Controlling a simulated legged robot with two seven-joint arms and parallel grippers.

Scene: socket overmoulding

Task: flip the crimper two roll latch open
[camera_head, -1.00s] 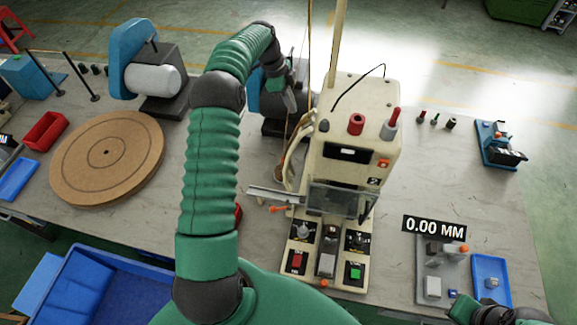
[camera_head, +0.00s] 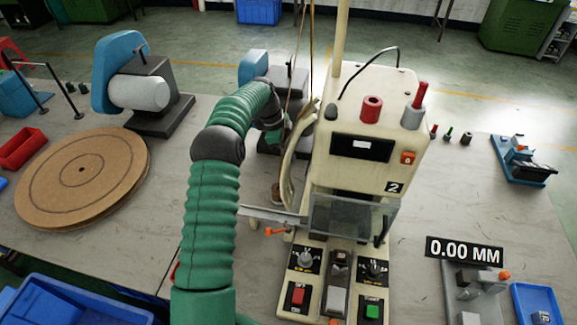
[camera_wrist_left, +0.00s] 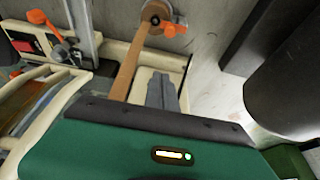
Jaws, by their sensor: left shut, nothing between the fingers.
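Crimper two (camera_head: 370,150) is the cream machine marked "2" in the middle of the head view. In the left wrist view, a tan strip (camera_wrist_left: 128,70) runs up to a small round roll hub (camera_wrist_left: 156,14). An orange piece (camera_wrist_left: 176,28), seemingly the roll latch, sits beside the hub; whether it is open or closed I cannot tell. My left gripper (camera_wrist_left: 163,92) is shut and empty, below the hub and apart from the orange piece in that view. In the head view the left gripper (camera_head: 273,132) is mostly hidden beside the machine's left side. My right gripper is out of view.
An orange lever (camera_head: 273,231) sticks out at the crimper's lower left. A grey machine with a blue cover (camera_head: 120,70) and a round wooden board (camera_head: 80,175) stand left. A blue bin (camera_head: 60,305) is at bottom left. The bench right of the crimper has free room.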

